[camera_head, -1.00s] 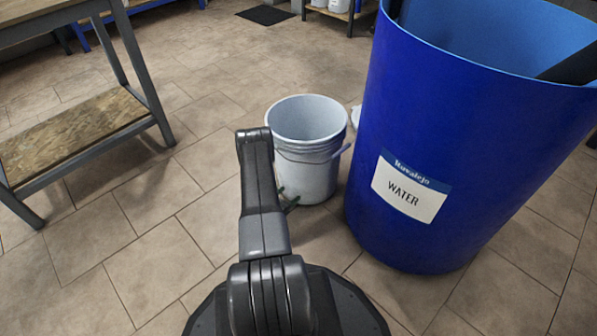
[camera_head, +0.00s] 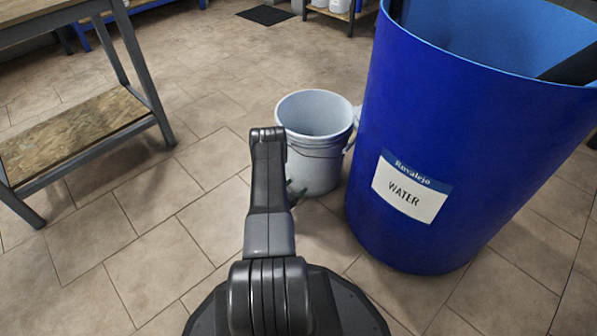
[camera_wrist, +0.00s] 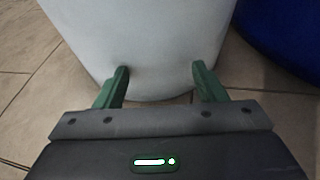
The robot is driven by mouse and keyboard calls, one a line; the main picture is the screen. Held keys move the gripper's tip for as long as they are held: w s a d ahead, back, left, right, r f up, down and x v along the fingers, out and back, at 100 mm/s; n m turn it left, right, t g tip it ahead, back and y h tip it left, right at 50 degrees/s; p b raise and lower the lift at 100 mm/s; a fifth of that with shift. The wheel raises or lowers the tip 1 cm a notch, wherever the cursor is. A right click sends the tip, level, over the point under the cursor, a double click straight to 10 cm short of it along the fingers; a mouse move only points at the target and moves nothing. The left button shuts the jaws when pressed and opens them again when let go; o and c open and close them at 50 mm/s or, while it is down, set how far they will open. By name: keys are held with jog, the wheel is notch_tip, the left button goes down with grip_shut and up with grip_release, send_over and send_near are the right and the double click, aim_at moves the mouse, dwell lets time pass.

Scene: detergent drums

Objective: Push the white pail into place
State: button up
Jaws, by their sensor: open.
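The white pail (camera_head: 316,134) stands upright on the tiled floor, open at the top, with its handle hanging on the right side. It is close beside the large blue drum labelled WATER. In the wrist view the pail's wall (camera_wrist: 145,45) fills the upper middle. My gripper (camera_wrist: 160,80) is open, with its two green fingers spread low against or very near the pail's wall; whether they touch, I cannot tell. In the head view my arm hides most of the gripper, and only a bit of green shows at the pail's lower left.
The blue drum (camera_head: 455,150) stands right of the pail, and its side also shows in the wrist view (camera_wrist: 285,35). A metal-legged table with a wooden lower shelf (camera_head: 75,135) is at the left. A dark mat (camera_head: 265,15) lies far back. Floor behind and left of the pail is clear.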

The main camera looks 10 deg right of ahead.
aim_at(299, 183)
jog(key=shift+w+d, duration=1.3)
jog(key=shift+d, duration=0.15)
jog(key=shift+w+d, duration=1.45)
jog(key=shift+d, duration=0.3)
jog(key=shift+w+d, duration=1.45)
jog(key=shift+d, duration=0.25)
jog(key=p+v, duration=0.2)
jog(key=v, duration=0.1)
jog(key=r+p+v, duration=0.1)
jog(key=p+v, duration=0.1)
jog(key=v, duration=0.2)
jog(key=shift+a+p, duration=0.1)
jog(key=shift+p, duration=0.3)
jog(key=shift+s+a, duration=0.1)
